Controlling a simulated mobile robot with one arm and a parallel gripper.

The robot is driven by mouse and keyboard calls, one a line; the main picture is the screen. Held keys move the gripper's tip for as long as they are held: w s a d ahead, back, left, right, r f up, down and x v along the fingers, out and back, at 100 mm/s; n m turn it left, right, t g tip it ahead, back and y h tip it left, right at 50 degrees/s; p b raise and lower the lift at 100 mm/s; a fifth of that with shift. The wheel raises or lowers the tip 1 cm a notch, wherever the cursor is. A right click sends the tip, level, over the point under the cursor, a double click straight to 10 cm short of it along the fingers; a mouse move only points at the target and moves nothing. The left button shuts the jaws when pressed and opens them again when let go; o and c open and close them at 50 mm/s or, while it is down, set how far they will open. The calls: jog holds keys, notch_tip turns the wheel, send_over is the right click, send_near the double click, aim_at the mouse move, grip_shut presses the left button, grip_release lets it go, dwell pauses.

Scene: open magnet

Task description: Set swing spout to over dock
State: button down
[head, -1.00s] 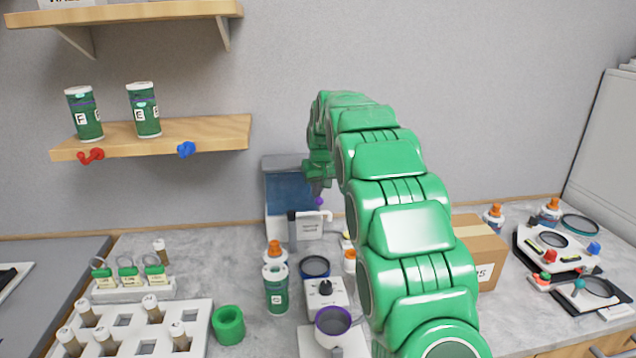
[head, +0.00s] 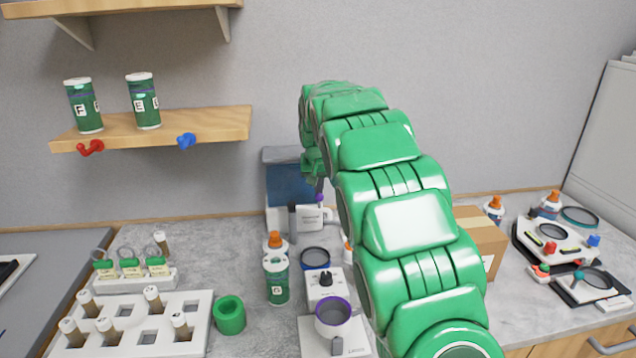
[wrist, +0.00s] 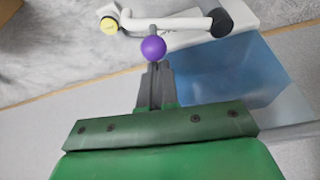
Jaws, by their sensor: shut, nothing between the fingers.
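The swing spout is a white tube (wrist: 180,23) in the wrist view. It runs from a black end (wrist: 222,22) beside the blue tank to a downturned yellow-tipped end (wrist: 109,25) away from it. A purple ball knob (wrist: 153,48) stands on a grey stem at the spout; in the head view the knob (head: 319,198) is just below my gripper (head: 319,184). My gripper's fingers (wrist: 154,72) are shut and empty, with their tips close against the knob; contact is unclear. The blue tank unit (head: 287,188) stands against the wall. I cannot identify the dock.
A green bottle (head: 277,282), a device with a black knob (head: 326,290) and a purple-rimmed cup (head: 332,313) stand in front. A vial rack (head: 132,325) is left, a cardboard box (head: 480,242) right. My arm hides part of the counter.

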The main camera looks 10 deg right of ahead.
jog(key=s+m, duration=0.1)
jog(key=s+m+h, duration=0.1)
jog(key=shift+a+r+m, duration=0.1)
jog(key=shift+a+m, duration=0.1)
jog(key=shift+m, duration=0.2)
jog(key=s+m, duration=0.1)
jog(key=a+m, duration=0.1)
jog(key=shift+s+m+g+h, duration=0.35)
jog(key=shift+m+g+h, duration=0.05)
jog(key=shift+s+a, duration=0.7)
jog(key=shift+s, duration=0.05)
jog(key=shift+s+a, duration=0.1)
jog(key=shift+a, duration=0.1)
notch_tip(320, 180, up, 9)
send_over(317, 198)
jog(key=s+a, duration=0.5)
jog(key=shift+w+d+r, duration=0.15)
jog(key=shift+w+d, duration=0.05)
jog(key=shift+d, duration=0.05)
